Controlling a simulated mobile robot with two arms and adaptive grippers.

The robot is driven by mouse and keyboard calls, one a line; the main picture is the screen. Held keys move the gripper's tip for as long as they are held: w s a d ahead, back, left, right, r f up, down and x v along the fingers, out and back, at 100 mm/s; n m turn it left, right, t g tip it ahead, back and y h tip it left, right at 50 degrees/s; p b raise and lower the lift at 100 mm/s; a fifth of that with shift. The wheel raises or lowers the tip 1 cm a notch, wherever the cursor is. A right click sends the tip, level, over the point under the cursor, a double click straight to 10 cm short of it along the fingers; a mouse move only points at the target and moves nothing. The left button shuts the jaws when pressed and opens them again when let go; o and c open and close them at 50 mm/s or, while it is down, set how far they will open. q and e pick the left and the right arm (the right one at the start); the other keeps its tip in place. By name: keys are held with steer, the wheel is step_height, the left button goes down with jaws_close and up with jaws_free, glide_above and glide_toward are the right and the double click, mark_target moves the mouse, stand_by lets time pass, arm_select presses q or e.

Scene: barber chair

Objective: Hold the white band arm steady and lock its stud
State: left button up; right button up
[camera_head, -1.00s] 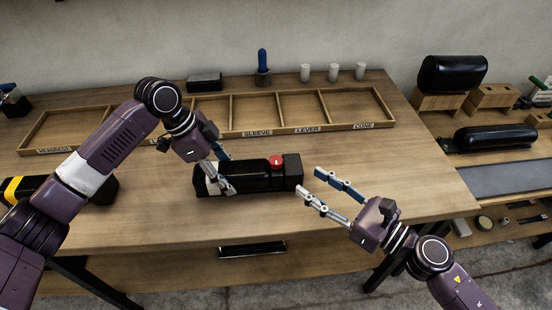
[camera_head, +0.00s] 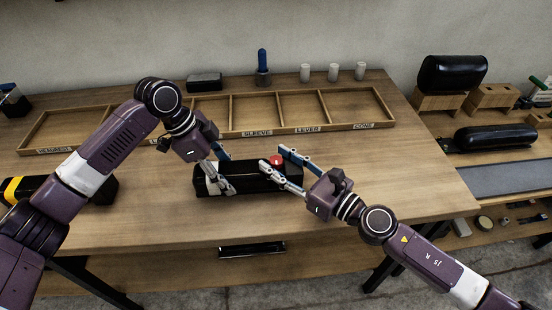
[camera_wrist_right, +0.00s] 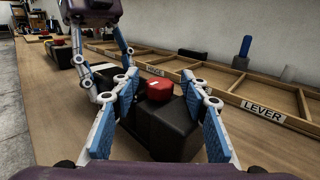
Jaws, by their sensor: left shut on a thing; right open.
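The black arm (camera_head: 243,176) lies on the workbench in the head view. Its white band is hard to tell from the pale fingers near its left end. A red stud (camera_head: 276,160) stands on its right end; it also shows in the right wrist view (camera_wrist_right: 159,90). My left gripper (camera_head: 223,172) is shut on the arm's left part. My right gripper (camera_head: 272,157) is open, with its fingertips on either side of the stud. In the right wrist view a gap shows between the fingers and the stud, so they do not seem to touch it.
A divided wooden tray (camera_head: 257,132) with labelled compartments lies behind the arm. A black piece with a yellow band (camera_head: 14,190) lies at the left. White cylinders (camera_head: 333,73) and a blue-handled tool (camera_head: 262,66) stand at the back. The bench's right front is clear.

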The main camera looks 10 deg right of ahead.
steer(key=shift+w+a, duration=0.3)
steer(key=shift+w, duration=0.1)
jaws_close()
steer(key=shift+a+r, duration=0.1)
steer(key=shift+r, duration=0.05)
